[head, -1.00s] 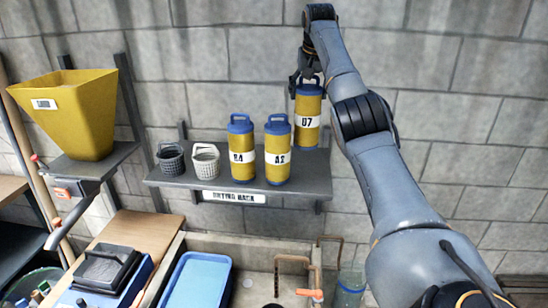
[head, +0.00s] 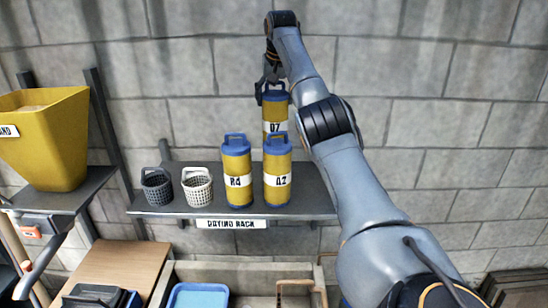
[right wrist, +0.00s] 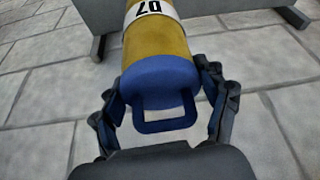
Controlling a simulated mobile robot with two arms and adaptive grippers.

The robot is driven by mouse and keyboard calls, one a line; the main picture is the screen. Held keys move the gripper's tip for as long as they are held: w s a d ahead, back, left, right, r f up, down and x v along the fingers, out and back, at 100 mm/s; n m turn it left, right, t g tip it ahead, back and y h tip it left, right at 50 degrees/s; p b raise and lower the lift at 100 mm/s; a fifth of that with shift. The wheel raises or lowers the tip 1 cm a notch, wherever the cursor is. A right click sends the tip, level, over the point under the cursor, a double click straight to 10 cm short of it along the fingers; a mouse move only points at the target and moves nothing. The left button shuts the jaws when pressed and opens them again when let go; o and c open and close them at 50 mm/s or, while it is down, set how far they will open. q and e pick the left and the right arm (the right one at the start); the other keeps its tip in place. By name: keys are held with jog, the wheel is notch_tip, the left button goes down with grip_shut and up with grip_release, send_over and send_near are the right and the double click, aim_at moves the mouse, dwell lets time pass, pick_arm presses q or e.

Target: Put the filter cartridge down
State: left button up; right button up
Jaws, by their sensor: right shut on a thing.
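My right gripper (head: 272,92) is shut on the yellow filter cartridge labelled 07 (head: 275,110), at its blue top. In the right wrist view, the gripper (right wrist: 163,95) has a finger on each side of the blue cap and handle (right wrist: 160,80). The cartridge is upright in the head view, behind cartridge A2 (head: 278,168), which hides its lower part. I cannot tell whether its base touches the drying rack (head: 312,205). Cartridge R4 (head: 237,172) stands on the rack, left of A2. My left gripper is not in view.
A dark basket (head: 157,188) and a white basket (head: 197,188) stand on the rack's left part. The rack's right end looks free. A yellow hopper (head: 50,140) is at the far left. A sink with a blue tray (head: 198,297) lies below. A block wall is behind.

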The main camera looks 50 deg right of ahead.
aim_at(273, 128)
jog(key=f, duration=0.2)
jog(key=w+f, duration=0.1)
jog(key=f, duration=0.1)
notch_tip(273, 128, down, 2)
jog(key=shift+f, duration=0.15)
jog(key=shift+s+f, duration=0.1)
jog(key=shift+f, duration=0.25)
notch_tip(273, 128, down, 2)
jog(key=shift+a+p, duration=0.1)
jog(key=shift+p, duration=0.3)
jog(key=shift+f, duration=0.5)
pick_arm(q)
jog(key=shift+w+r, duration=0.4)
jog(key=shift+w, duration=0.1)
